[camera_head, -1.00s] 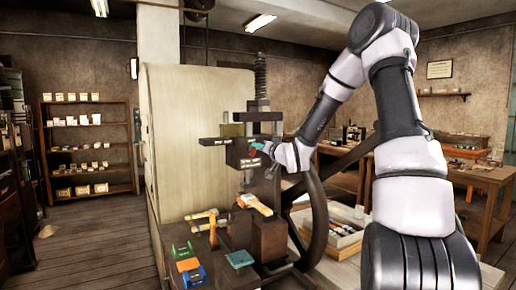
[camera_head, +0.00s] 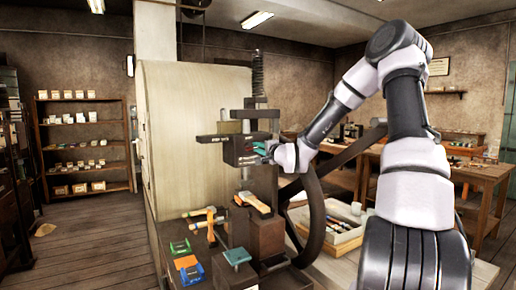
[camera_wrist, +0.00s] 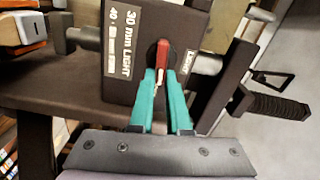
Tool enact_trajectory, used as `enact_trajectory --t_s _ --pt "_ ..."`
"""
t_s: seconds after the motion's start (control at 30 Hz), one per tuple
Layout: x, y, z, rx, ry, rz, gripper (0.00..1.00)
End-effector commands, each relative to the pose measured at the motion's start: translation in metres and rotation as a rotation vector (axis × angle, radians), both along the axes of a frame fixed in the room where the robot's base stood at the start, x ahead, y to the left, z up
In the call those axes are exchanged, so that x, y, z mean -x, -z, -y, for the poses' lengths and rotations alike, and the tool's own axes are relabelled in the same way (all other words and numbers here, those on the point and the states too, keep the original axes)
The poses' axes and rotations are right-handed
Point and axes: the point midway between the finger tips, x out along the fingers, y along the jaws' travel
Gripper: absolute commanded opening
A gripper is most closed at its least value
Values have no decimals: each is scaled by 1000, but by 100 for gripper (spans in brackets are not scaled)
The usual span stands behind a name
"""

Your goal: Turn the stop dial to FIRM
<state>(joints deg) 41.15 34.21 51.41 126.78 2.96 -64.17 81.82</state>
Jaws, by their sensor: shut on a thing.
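The stop dial is a dark round knob with a red pointer (camera_wrist: 162,56) on the face of a dark block (camera_wrist: 128,50). The block also shows in the head view (camera_head: 236,152). Its white lettering reads "30 mm LIGHT", with "40" beside it. In the head view my gripper (camera_head: 262,148) is against the block and hides most of the dial.
The press screw (camera_head: 258,75) rises above the block. A wooden-handled tool (camera_head: 254,202) and blue and orange pieces (camera_head: 190,271) lie below. A tray (camera_head: 330,235) sits behind the wheel.

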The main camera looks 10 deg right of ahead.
Motion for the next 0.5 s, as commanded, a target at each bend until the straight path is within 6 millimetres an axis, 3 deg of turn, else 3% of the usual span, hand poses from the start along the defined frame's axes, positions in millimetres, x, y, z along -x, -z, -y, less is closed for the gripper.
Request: enact_trajectory --t_s 0.5 --pt "0 3 0 -137 0 -44 0"
